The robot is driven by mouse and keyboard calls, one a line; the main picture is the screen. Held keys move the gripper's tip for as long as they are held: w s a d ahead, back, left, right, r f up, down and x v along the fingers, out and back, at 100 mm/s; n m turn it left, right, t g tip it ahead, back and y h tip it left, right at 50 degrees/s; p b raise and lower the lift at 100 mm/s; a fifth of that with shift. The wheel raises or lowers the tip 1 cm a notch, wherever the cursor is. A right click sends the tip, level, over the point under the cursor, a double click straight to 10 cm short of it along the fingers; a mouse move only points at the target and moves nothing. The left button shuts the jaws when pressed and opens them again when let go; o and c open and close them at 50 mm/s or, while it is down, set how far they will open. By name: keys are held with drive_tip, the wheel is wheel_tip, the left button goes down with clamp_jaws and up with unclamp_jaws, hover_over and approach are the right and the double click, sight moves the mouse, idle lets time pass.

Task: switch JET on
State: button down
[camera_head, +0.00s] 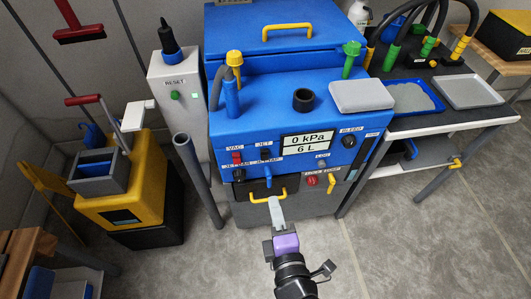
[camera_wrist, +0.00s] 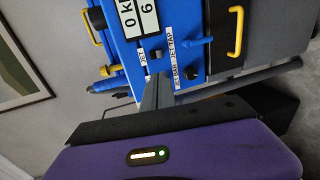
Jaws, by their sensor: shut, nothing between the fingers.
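The JET switch (camera_head: 266,154) is a small dark switch under the JET label on the front panel of the blue machine (camera_head: 230,123). It also shows as a dark block (camera_wrist: 155,54) beside the JET label in the wrist view. Whether it is on or off is too small to tell. My gripper (camera_head: 275,201) is shut and empty, in front of the machine's lower front and below the switch in the head view. In the wrist view its grey fingers (camera_wrist: 158,82) point at the panel, close to the switch in the picture; contact cannot be told.
A red VAC switch (camera_head: 237,158) sits left of JET. A blue JET-TAP lever (camera_wrist: 197,42) is close by. The display (camera_head: 306,142) reads 0 kPa and 6 L. A yellow handle (camera_head: 257,201) is low on the front. Grey floor (camera_head: 390,230) is open at right.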

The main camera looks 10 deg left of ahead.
sight(265, 159)
drive_tip(key=shift+w+d+f, duration=0.15)
drive_tip(key=shift+d, duration=0.05)
drive_tip(key=x, duration=1.4)
drive_tip(key=shift+f, duration=0.1)
